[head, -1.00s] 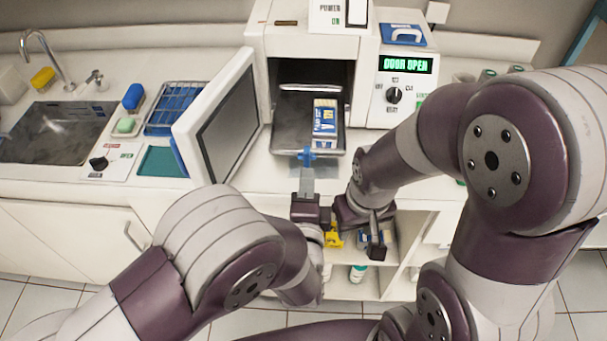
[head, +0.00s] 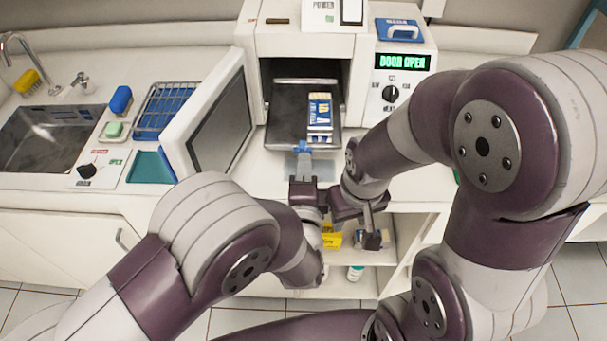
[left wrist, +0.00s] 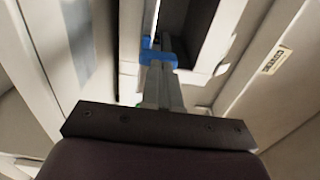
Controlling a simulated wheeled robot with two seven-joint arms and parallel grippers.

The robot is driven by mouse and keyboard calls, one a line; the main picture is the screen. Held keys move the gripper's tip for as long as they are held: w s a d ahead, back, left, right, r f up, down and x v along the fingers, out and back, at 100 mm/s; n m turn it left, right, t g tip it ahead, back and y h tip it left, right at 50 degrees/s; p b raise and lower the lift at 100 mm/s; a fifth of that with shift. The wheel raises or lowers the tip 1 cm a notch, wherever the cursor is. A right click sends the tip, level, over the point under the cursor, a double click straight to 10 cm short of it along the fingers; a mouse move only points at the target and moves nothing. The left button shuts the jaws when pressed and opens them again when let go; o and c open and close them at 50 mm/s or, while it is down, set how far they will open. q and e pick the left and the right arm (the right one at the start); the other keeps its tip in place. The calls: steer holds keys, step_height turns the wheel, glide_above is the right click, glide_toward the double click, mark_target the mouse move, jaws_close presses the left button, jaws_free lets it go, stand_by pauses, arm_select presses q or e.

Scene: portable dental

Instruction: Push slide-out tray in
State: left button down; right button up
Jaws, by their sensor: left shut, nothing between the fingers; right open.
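The slide-out tray (head: 285,112) is a dark metal tray sticking partly out of the white machine's open chamber in the head view. A blue, white and yellow packet (head: 320,117) lies on its right side. My left gripper (head: 303,150) is shut and empty, its tip at the middle of the tray's front edge. A blue piece is at its fingertips, also in the left wrist view (left wrist: 157,55); I cannot tell whether it belongs to the tray. My right gripper (head: 371,222) is open and empty, low in front of the counter. Exact contact is hidden.
The machine's door (head: 218,122) stands open left of the chamber. The control panel (head: 403,61) reads DOOR OPEN. A sink (head: 45,140) and a blue wire rack (head: 165,108) are further left. Open shelves (head: 345,275) lie below the counter, behind my grippers.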

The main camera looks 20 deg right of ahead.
mark_target(306, 112)
arm_select(q)
steer(key=b+x, duration=0.2)
steer(key=x, duration=1.5)
steer(key=shift+w+d+f, duration=0.1)
steer(key=shift+w+f, duration=0.1)
steer(key=shift+w, duration=0.2)
steer(key=shift+w+r, duration=0.15)
steer(key=shift+w, duration=0.25)
steer(key=shift+r, duration=0.2)
